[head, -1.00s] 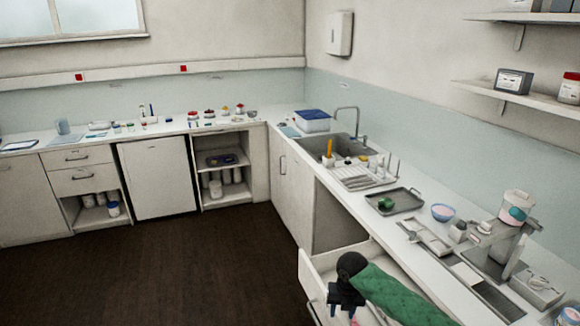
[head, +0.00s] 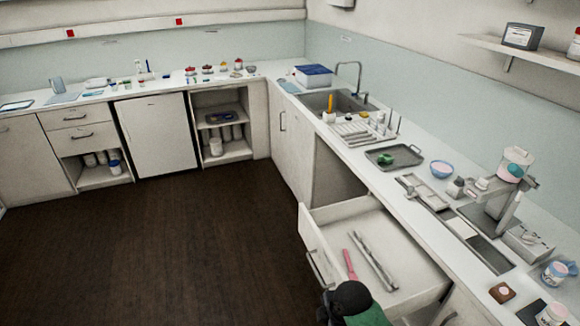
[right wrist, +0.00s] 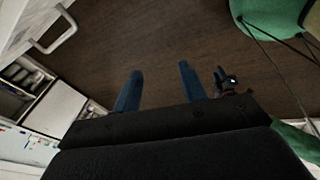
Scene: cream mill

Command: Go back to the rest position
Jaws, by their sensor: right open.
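My right gripper is open and empty in the right wrist view, its two blue fingers (right wrist: 158,88) apart with dark floor behind them. In the head view my right arm shows only as a black wrist and a bit of green sleeve at the bottom edge, in front of the open drawer (head: 318,247). Its fingers are mostly hidden there.
The drawer under the right counter stands pulled out, holding a pink-handled tool (head: 349,264) and a long metal piece (head: 372,262). A grey tray (head: 380,163) and a dispenser machine (head: 505,185) stand on the counter above. The floor (head: 180,250) to the left is clear.

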